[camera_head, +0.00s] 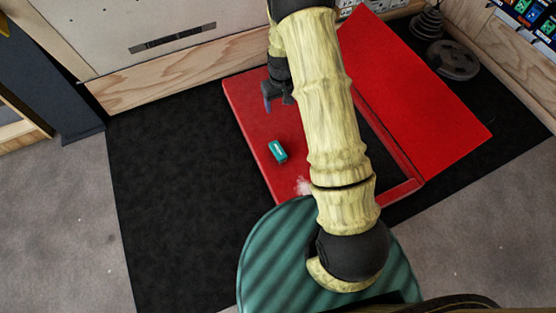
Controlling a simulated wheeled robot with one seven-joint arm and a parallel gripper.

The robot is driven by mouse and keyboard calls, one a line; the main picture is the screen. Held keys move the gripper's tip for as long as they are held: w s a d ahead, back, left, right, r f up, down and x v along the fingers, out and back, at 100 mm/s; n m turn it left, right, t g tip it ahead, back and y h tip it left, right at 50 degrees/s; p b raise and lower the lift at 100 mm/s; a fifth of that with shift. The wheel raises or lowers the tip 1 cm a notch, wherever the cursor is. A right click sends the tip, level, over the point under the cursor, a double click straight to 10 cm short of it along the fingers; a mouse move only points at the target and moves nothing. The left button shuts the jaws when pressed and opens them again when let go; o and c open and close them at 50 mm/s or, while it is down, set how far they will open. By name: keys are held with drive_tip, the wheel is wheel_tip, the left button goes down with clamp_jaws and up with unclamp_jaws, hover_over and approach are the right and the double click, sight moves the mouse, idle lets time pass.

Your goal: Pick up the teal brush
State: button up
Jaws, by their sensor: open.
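The teal brush (278,151) is a small block with a pale mark on its top. It lies on the left panel of the red mat (247,111), left of my arm. My gripper (267,102) hangs above the far part of the same panel, up and slightly left of the brush in the picture, and apart from it. The gripper is small and dark here, open, with nothing seen between its fingers. My pale, ribbed arm covers the middle of the red mat.
A white powdery patch (304,186) is on the red panel near the arm. Dark weight plates (453,60) lie at the back right. A wooden-edged wall panel (150,88) stands behind. Black matting (165,200) at left is clear. A green striped round surface (262,262) is in front.

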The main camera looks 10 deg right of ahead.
drive_tip(key=b, duration=0.8)
hover_over(278, 149)
wheel_tip(278, 149, down, 19)
drive_tip(key=shift+s+n+g, duration=0.2)
drive_tip(key=shift+n+g, duration=0.1)
drive_tip(key=shift+n, duration=0.1)
drive_tip(key=shift+r, duration=0.1)
wheel_tip(278, 149, down, 12)
drive_tip(key=b, duration=0.6)
wheel_tip(278, 149, down, 5)
drive_tip(key=b, duration=0.5)
drive_tip(key=shift+w+f, duration=0.1)
drive_tip(key=shift+f, duration=0.1)
drive_tip(key=shift+c, duration=0.5)
drive_tip(key=c, duration=1)
